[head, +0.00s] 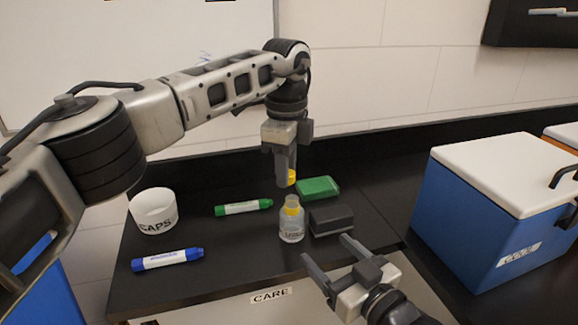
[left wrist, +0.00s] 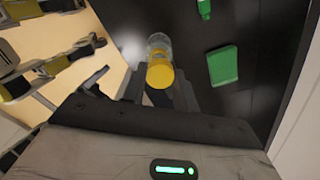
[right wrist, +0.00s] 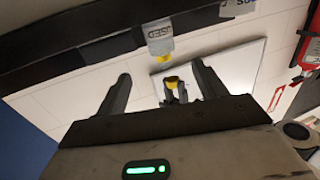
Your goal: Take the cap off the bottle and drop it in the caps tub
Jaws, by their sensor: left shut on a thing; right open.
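The clear bottle (head: 291,224) stands upright on the black worktop, with a yellow band at its neck and a label on its front. My left gripper (head: 285,176) is shut on the yellow cap (head: 291,177), a little above the bottle's open mouth and apart from it. In the left wrist view the cap (left wrist: 160,75) sits between the fingers with the bottle (left wrist: 158,45) behind it. My right gripper (head: 325,262) is open and empty, in front and right of the bottle. The white caps tub (head: 154,222), marked CAPS, stands at the left of the worktop.
A green marker (head: 243,208) lies between tub and bottle, and a blue marker (head: 167,260) lies in front of the tub. A green block (head: 318,187) and a dark block (head: 331,220) lie right of the bottle. A blue cool box (head: 480,220) stands further right.

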